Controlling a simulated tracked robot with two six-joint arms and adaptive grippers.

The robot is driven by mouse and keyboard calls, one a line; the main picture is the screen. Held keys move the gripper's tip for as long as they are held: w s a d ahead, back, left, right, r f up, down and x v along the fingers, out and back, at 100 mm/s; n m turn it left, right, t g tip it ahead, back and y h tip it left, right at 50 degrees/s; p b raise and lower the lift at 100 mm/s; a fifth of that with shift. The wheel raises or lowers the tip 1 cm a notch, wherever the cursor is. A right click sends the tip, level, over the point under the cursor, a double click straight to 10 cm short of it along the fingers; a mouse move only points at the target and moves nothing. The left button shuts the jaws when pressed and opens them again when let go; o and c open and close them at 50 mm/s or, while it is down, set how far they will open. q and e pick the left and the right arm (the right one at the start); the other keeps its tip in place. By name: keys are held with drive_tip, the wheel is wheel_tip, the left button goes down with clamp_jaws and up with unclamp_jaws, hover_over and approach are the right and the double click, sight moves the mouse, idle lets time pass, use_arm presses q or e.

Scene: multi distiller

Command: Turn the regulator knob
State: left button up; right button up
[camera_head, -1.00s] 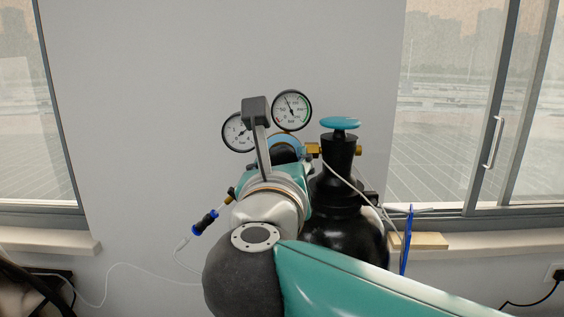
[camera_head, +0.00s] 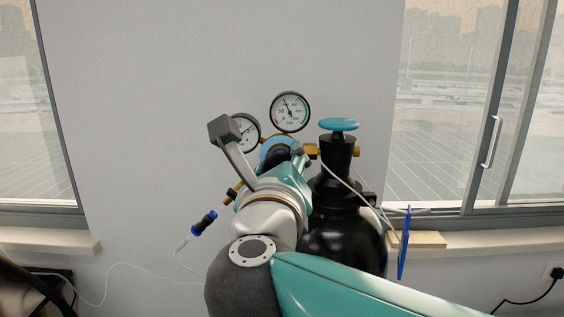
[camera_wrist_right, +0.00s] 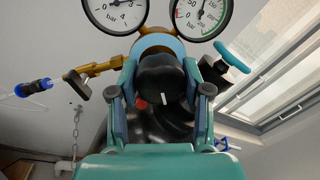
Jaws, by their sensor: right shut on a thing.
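The black regulator knob (camera_wrist_right: 162,76) has a white mark and shows between the fingers in the right wrist view. My right gripper (camera_wrist_right: 160,92) is shut on the knob, one finger on each side. In the head view my right gripper (camera_head: 284,166) reaches the regulator from the front, and my wrist hides most of the knob. The regulator has a blue ring (camera_wrist_right: 160,46) behind the knob and two dials, a left gauge (camera_head: 247,131) and a right gauge (camera_head: 290,111). My left gripper is not in view.
A black gas cylinder (camera_head: 340,222) with a blue valve handwheel (camera_head: 338,125) stands right of my wrist. A brass outlet with a blue-ended hose connector (camera_head: 204,222) sticks out at the left. The wall behind is bare, with windows on both sides.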

drive_tip(key=n+p, duration=0.1)
drive_tip(key=n, duration=0.3)
drive_tip(key=n+p, duration=0.1)
drive_tip(key=n, duration=0.2)
drive_tip(key=shift+n+y, duration=0.3)
drive_tip(key=shift+n, duration=0.1)
drive_tip(key=n+p, duration=0.1)
drive_tip(key=n, duration=0.1)
drive_tip(key=n+p, duration=0.1)
drive_tip(key=n, duration=0.1)
drive_tip(key=shift+a+f+t+y, duration=0.1)
drive_tip(key=shift+t+y, duration=0.2)
drive_tip(key=shift+f+n+p, duration=0.1)
drive_tip(key=shift+n+p, duration=0.35)
drive_tip(key=shift+n, duration=0.65)
drive_tip(key=shift+f, duration=0.1)
drive_tip(key=o, duration=1.2)
drive_tip(key=shift+r, duration=0.2)
